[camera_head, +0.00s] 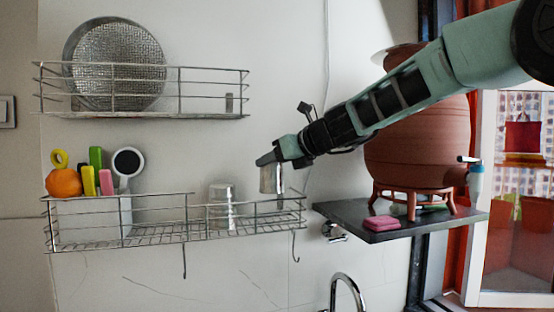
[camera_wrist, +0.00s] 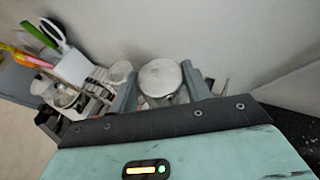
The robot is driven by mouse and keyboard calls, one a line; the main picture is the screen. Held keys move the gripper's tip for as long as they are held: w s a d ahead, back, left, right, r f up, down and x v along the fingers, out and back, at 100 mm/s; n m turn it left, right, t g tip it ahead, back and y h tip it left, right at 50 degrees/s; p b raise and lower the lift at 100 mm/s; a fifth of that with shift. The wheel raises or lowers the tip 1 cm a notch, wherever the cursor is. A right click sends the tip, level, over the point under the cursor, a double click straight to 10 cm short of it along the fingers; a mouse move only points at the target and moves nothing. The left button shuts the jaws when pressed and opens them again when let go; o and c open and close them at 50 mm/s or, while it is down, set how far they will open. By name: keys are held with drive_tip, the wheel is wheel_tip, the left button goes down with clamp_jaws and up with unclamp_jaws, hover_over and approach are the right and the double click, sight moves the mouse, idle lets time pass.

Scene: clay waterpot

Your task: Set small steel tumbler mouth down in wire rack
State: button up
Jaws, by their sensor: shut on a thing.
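My gripper (camera_head: 270,160) is shut on a small steel tumbler (camera_head: 272,181) over the right end of the lower wire rack (camera_head: 165,238). In the wrist view, the tumbler's round, closed-looking end (camera_wrist: 160,76) faces the camera between the two fingers (camera_wrist: 159,92), so it appears mouth down. Its lower edge is near the rack's top rail; I cannot tell whether it touches the rack. Another steel tumbler (camera_head: 222,208) stands in the rack to the left, apart from the held one. It also shows in the wrist view (camera_wrist: 121,72).
A white holder (camera_head: 122,216) with colourful utensils and an orange (camera_head: 64,183) is at the rack's left end. An upper rack (camera_head: 205,115) holds a round steel strainer (camera_head: 118,65). A dark shelf (camera_head: 400,229) with a clay pot (camera_head: 418,140) and pink soap (camera_head: 381,223) stands right.

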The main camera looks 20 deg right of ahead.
drive_tip(key=shift+w+p, duration=0.3)
drive_tip(key=shift+w, duration=0.9)
drive_tip(key=shift+s+f+b, duration=0.15)
drive_tip(key=shift+f+b, duration=3.55)
drive_tip(key=shift+f, duration=0.6)
drive_tip(key=o, duration=1)
drive_tip(key=shift+o, duration=0.2)
drive_tip(key=r+b+v, duration=0.1)
drive_tip(key=b+v, duration=0.2)
drive_tip(key=v, duration=1.5)
drive_tip(key=shift+a, duration=0.2)
